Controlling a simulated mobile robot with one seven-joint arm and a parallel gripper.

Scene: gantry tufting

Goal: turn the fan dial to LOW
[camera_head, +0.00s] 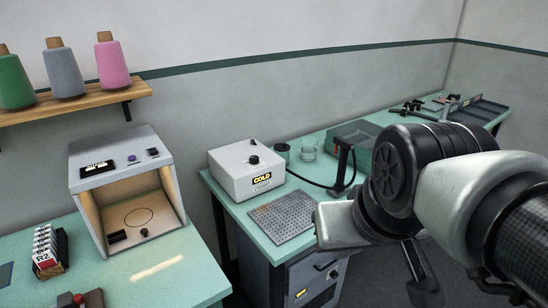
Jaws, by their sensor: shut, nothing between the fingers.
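I cannot tell for sure which control is the fan dial, as no readable FAN or LOW mark shows. A dark round knob (333,273) is on the front of the grey cabinet (305,272) under the middle table, beside a small yellow-lit display (301,293). A small purple knob (131,159) and a black switch (153,152) are on the grey booth (120,143). My gripper (425,292) is shut and empty at the lower right, partly hidden by my arm, apart from these controls.
A perforated metal plate (284,221) lies on the middle table, with a glass (309,149) behind it. A black-handled tool (344,160) with a cable stands near my arm. The left table holds a rack of labelled items (47,250). Thread cones (64,68) stand on a shelf.

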